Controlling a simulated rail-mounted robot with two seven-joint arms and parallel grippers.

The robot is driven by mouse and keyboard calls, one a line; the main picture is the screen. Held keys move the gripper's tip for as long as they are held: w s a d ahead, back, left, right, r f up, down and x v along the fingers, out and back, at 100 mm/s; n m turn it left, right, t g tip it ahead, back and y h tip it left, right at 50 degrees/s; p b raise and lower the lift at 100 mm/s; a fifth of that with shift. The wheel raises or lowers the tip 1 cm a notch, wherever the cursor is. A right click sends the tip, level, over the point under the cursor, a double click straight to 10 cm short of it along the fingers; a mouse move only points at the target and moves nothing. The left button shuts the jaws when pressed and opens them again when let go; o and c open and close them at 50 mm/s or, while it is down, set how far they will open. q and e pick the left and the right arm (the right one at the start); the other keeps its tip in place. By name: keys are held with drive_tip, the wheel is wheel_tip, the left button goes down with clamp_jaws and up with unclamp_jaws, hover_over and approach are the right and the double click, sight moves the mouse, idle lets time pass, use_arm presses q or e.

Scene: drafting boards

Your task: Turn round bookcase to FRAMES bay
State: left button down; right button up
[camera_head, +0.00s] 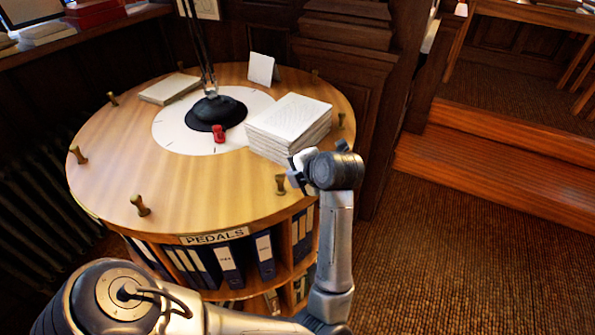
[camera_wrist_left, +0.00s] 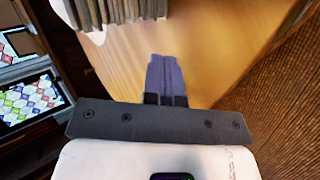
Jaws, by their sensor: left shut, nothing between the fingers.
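The round wooden bookcase (camera_head: 110,170) has brass pegs around the rim of its top. Below the top are open bays with binders, and the front bay bears the label PEDALS (camera_head: 213,237). No FRAMES label is legible in these views. My left gripper (camera_head: 298,173) is at the right front edge of the top, just right of a brass peg (camera_head: 280,184). I cannot tell whether it touches the peg or the top. In the left wrist view its fingers (camera_wrist_left: 165,78) are together and empty, with the wooden top behind them. My right gripper is in neither view.
A paper stack (camera_head: 290,122), a black lamp base (camera_head: 215,112), a red object (camera_head: 219,133) and a flat book (camera_head: 168,88) rest on the top. A radiator (camera_head: 40,205) stands left, dark panelling behind. Wooden steps (camera_head: 500,175) lie right; carpet between is clear.

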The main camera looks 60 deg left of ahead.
use_arm(q)
drive_tip(key=shift+f, duration=0.45)
